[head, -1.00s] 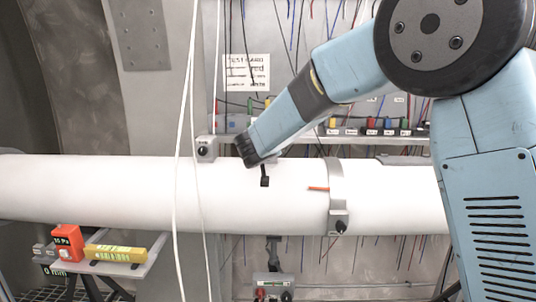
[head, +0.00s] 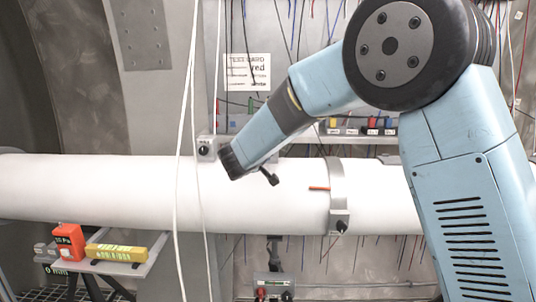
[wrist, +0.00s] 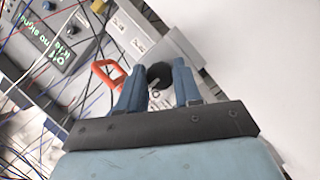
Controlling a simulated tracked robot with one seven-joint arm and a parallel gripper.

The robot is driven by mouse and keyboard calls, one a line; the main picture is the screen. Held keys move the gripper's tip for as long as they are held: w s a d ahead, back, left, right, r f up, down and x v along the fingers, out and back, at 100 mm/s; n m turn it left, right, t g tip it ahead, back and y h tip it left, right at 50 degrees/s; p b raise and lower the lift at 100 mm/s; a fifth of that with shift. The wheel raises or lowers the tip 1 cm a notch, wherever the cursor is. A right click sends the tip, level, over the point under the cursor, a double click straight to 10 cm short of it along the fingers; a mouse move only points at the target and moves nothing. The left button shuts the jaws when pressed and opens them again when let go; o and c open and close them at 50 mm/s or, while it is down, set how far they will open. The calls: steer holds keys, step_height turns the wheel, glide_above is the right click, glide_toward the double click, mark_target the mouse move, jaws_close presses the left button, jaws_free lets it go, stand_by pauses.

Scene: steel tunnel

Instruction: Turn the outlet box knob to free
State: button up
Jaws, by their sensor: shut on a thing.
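A black round knob (wrist: 160,75) sits on a light grey box (wrist: 175,48) in the wrist view. My gripper (wrist: 159,88) has one blue-grey finger on each side of this knob and is shut on it. The knob's pointer and any lettering on it are too small to read. In the head view my gripper's end (head: 232,163) is over the upper part of the white pipe (head: 90,190). Its fingers and the held knob are hidden there.
A small grey box with a black knob (head: 205,151) is just left of my gripper. An orange loop handle (wrist: 107,72) lies close to my left finger. A pipe collar (head: 338,190), hanging white cables (head: 183,110) and many thin wires are nearby. A yellow block (head: 116,252) rests on a lower shelf.

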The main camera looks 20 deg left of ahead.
steer(key=shift+a, duration=0.15)
steer(key=o, duration=1)
steer(key=shift+o, duration=0.2)
steer(key=v, duration=1.3)
steer(key=shift+s, duration=0.4)
